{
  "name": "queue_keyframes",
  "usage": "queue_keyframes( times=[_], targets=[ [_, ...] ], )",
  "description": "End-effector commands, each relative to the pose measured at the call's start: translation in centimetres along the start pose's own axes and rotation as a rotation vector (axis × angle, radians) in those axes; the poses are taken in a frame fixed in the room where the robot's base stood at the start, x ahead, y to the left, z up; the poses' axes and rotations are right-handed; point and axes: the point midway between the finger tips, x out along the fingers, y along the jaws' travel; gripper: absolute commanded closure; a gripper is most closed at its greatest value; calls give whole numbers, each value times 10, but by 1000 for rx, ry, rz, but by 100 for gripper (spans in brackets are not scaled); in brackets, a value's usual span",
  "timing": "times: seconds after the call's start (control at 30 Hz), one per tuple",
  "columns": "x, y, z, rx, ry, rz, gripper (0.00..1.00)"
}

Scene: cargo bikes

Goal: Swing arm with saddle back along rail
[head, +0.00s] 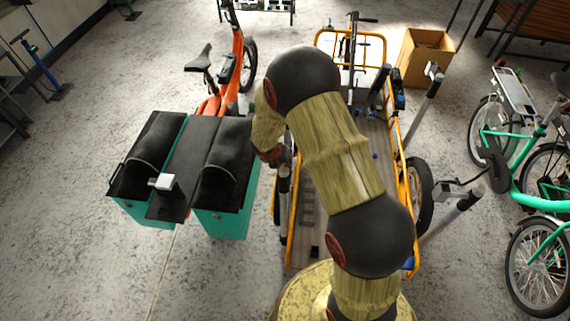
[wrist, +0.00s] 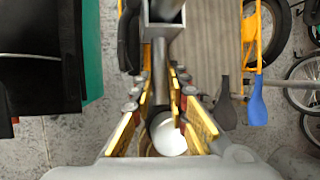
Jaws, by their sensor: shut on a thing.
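My gripper (wrist: 170,110) is shut on a grey metal tube (wrist: 160,70), the arm. The tube runs between the yellow-padded fingers, with a pale round end (wrist: 168,138) near the palm and a square grey bracket (wrist: 163,28) at its far end. In the head view, my gripper (head: 274,156) is at the left side of the yellow-framed cargo bike, partly hidden by my own arm. A grey post (head: 284,188) shows just below it. The cargo bike's yellow side rail (head: 292,222) runs beside the post. I cannot make out the saddle clearly.
Teal boxes with black tops (head: 222,222) stand close on the left. An orange bike (head: 236,65) is behind them. Grey support arms (head: 466,203) stick out on the right. A cardboard box (head: 424,58) stands behind and green bikes (head: 515,190) at far right.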

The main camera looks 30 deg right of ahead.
Motion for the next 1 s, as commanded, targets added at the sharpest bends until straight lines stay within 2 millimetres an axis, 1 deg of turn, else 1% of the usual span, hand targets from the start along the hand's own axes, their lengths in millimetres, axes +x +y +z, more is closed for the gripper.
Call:
queue_keyframes(
  times=[0.53, 0.57, 0.87, 1.0],
  targets=[
    [-1, 2, 1, -14, -5, 8, 100],
    [-1, 2, 1, -14, -5, 8, 82],
    [0, 1, 1, -13, -4, 6, 66],
    [0, 1, 0, -13, -3, 5, 66]
  ],
)
